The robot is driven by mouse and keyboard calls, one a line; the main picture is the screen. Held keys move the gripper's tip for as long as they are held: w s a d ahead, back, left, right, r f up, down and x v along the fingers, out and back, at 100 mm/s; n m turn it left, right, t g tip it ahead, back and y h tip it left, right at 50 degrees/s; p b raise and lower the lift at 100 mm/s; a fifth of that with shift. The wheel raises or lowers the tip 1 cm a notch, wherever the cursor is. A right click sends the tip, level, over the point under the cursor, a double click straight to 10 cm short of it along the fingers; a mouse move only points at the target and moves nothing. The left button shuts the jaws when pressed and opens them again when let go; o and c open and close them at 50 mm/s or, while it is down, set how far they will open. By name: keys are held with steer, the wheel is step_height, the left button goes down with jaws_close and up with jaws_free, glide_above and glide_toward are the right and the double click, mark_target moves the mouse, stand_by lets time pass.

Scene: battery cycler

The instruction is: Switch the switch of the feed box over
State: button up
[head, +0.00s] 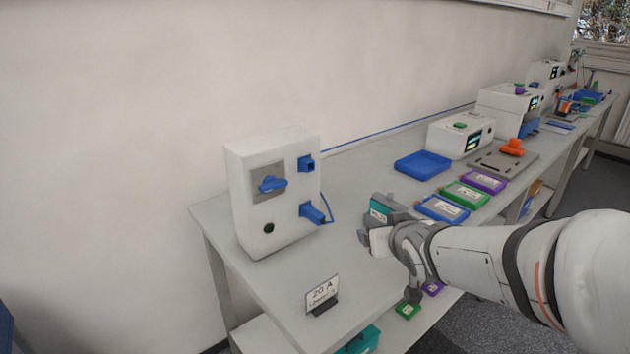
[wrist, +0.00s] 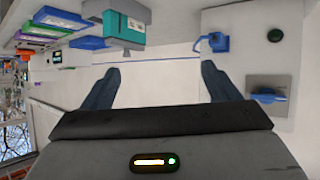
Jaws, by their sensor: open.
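The feed box (head: 248,215) is a white upright case at the left end of the bench. Its switch (head: 270,184) is a blue handle on a grey plate, lying roughly level. In the wrist view, which is upside down, the switch (wrist: 268,96) is at the right edge, beyond the right finger. My gripper (head: 367,234) is open and empty, to the right of the box and apart from it. In the wrist view my gripper (wrist: 163,82) shows two spread fingers with nothing between them.
A blue plug (head: 313,213) with a cable sticks out of the box's side, below a blue socket (head: 306,163). A teal and grey block (head: 380,209) stands by my gripper. A "20 A" sign (head: 322,292) stands in front. A blue tray (head: 423,165) and white devices (head: 460,135) lie farther right.

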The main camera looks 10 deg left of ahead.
steer(key=w+a+r+n+t+y, duration=0.1)
steer(key=w+a+n+y, duration=0.3)
steer(key=a, duration=0.5)
steer(key=n+y, duration=0.2)
steer(key=y, duration=0.4)
glide_toward(276, 188)
steer(key=w, duration=0.1)
steer(key=shift+g, duration=0.4)
steer(key=x, duration=0.8)
steer(key=shift+s+a+r, duration=0.1)
steer(key=shift+r, duration=0.1)
steer(key=c, duration=1)
